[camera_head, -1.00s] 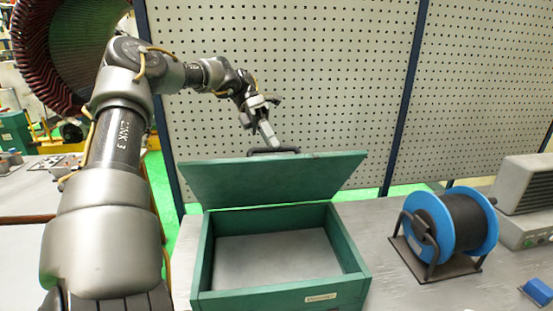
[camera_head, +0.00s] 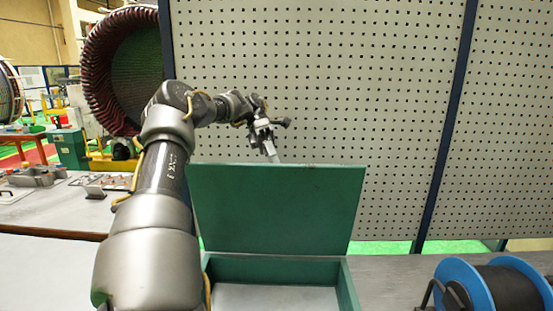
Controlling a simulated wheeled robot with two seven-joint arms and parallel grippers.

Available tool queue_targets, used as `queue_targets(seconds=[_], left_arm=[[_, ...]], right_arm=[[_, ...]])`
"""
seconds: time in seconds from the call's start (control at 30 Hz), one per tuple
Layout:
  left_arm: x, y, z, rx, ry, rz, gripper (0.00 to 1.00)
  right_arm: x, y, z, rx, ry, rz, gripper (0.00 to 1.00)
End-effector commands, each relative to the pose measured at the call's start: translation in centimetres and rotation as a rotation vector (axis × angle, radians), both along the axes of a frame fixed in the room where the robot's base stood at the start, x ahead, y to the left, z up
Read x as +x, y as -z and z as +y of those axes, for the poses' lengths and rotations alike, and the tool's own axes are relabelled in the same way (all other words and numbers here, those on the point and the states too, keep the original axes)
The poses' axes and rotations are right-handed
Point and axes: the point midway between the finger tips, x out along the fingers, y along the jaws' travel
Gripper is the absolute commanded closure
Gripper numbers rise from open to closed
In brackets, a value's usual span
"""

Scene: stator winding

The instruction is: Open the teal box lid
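The teal box (camera_head: 275,268) stands on the grey table in the lower middle. Its lid (camera_head: 278,210) stands raised at the back, about upright, with its inner face toward me. The box's inside shows only in part, with a plain grey floor. My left arm comes in from the left, and my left gripper (camera_head: 270,152) is at the lid's top edge, reaching down behind it. Its fingertips and the lid's handle are hidden behind the lid, so I cannot tell its grip. My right gripper is not in view.
A blue spool (camera_head: 466,279) with dark wire stands on the table at lower right, cut by the frame edge. A perforated panel (camera_head: 330,80) rises behind the box. A large round stator (camera_head: 124,70) is at the back left. The table right of the box is clear up to the spool.

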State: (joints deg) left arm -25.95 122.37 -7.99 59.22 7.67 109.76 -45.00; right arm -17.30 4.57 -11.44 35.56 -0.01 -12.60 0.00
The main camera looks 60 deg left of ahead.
Motion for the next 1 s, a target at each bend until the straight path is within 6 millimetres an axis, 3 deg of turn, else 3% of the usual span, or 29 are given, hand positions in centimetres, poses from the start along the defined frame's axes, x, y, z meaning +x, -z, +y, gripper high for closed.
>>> queue_targets(seconds=[0.03,0.27,0.3,0.53,0.63,0.8,1.0], left_arm=[[-0.17,1.93,0.33,-0.006,-0.017,0.020,1.00],[-0.28,1.96,0.41,-0.006,-0.019,0.019,1.00],[-0.33,1.96,0.42,-0.006,-0.019,0.019,0.78],[-0.35,1.82,0.45,-0.005,-0.021,0.019,0.54],[-0.34,1.77,0.46,-0.005,-0.022,0.018,0.53],[-0.33,1.70,0.46,-0.005,-0.022,0.018,0.64],[-0.32,1.64,0.47,-0.004,-0.022,0.018,0.64]], right_arm=[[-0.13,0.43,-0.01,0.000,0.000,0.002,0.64],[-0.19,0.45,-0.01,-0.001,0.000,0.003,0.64],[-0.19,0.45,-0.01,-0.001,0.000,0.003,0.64],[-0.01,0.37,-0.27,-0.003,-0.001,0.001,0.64],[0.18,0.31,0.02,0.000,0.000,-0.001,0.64],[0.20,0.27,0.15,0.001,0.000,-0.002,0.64],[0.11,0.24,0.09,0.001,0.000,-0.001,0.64]])
